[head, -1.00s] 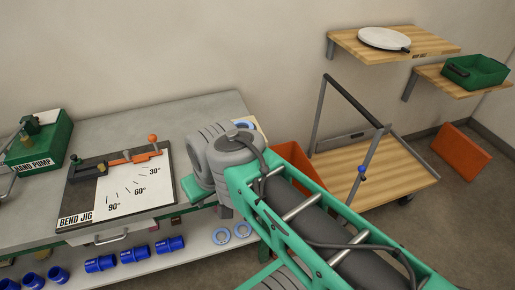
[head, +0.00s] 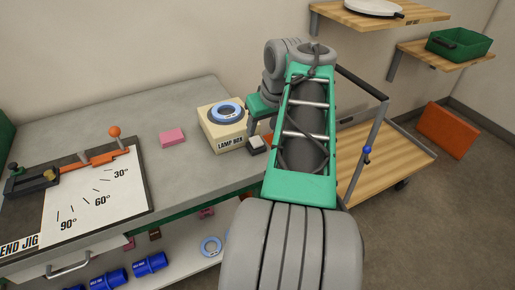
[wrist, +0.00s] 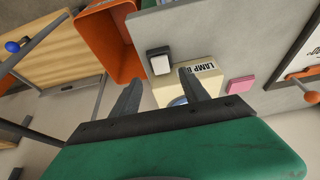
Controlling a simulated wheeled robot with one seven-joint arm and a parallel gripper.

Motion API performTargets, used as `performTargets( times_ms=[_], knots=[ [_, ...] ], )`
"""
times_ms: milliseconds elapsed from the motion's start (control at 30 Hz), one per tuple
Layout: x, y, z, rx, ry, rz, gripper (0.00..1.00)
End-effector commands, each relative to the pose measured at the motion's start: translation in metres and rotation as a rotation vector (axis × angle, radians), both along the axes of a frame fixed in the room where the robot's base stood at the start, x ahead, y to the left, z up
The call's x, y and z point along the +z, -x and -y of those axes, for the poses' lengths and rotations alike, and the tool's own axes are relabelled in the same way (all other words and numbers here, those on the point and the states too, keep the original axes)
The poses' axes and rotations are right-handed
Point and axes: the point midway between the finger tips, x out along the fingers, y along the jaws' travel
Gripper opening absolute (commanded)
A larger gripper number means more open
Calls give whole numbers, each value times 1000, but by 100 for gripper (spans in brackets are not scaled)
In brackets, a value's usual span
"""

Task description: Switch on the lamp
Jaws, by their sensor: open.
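The cream lamp box (head: 222,133), lettered LAMP BOX, stands at the right end of the grey bench. A white rocker switch on a dark base (head: 256,144) sits on the bench just right of the box. In the wrist view, the switch (wrist: 160,62) lies ahead of the gap between the fingers, and the lamp box (wrist: 205,74) is partly hidden by a finger. My gripper (wrist: 160,92) is open and empty, its two dark fingers apart. In the head view, my gripper (head: 262,122) is above and beside the switch, partly hidden by my arm.
An orange bin (wrist: 110,45) adjoins the bench end. A wooden-decked cart (head: 385,160) stands to the right.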

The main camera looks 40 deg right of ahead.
Motion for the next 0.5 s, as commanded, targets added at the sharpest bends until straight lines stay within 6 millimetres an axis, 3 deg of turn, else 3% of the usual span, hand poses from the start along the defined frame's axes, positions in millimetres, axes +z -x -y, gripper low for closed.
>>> performTargets(
  times_ms=[300,500],
  knots=[
    [-52,-22,4,2,-2,-1,53],
    [-63,-27,6,1,0,0,53]
  ],
)
